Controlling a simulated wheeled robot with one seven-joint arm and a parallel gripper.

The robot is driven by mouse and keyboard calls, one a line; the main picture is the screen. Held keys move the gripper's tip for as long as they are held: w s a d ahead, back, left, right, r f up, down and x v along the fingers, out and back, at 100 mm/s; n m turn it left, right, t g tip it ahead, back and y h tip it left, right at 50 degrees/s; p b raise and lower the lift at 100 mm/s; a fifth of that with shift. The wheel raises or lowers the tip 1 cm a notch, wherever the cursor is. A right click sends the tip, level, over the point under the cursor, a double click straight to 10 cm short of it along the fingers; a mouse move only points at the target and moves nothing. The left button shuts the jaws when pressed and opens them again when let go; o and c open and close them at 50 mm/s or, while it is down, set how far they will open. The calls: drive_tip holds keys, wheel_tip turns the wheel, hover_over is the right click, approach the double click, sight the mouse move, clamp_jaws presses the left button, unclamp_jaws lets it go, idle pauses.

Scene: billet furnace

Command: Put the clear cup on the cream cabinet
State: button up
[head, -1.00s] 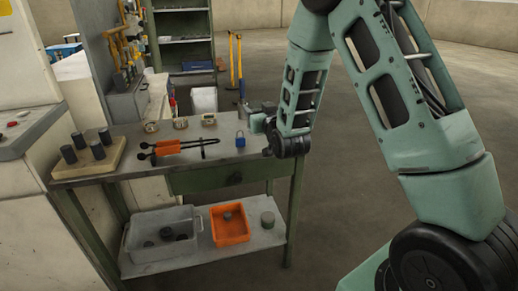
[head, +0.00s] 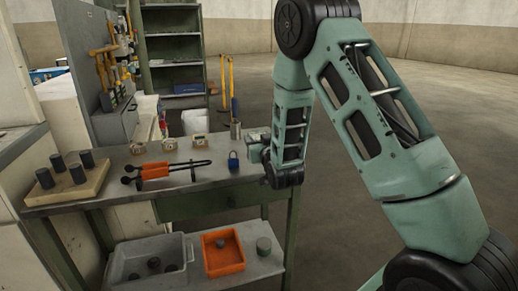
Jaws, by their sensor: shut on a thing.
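My gripper (head: 249,140) is over the far right end of the workbench, partly hidden by my own forearm. It is shut on a small, upright, greyish see-through cylinder, which looks like the clear cup (head: 235,130). The cup is near the bench top, behind the blue padlock; I cannot tell if its base touches the surface. A cream cabinet-like body (head: 14,178) stands at the left edge, cut off by the frame; I cannot be sure it is the cream cabinet.
The workbench (head: 130,203) holds a block with dark cylinders (head: 68,186), orange-handled tongs (head: 157,170), a blue padlock (head: 234,160) and small boxes. A grey bin (head: 150,283) and orange bin (head: 223,253) sit below. Floor is open at right.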

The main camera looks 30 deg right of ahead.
drive_tip(key=shift+f, duration=1.25)
drive_tip(key=shift+f+b, duration=0.2)
drive_tip(key=shift+b, duration=0.1)
drive_tip(key=o, duration=1)
drive_tip(key=shift+r, duration=0.15)
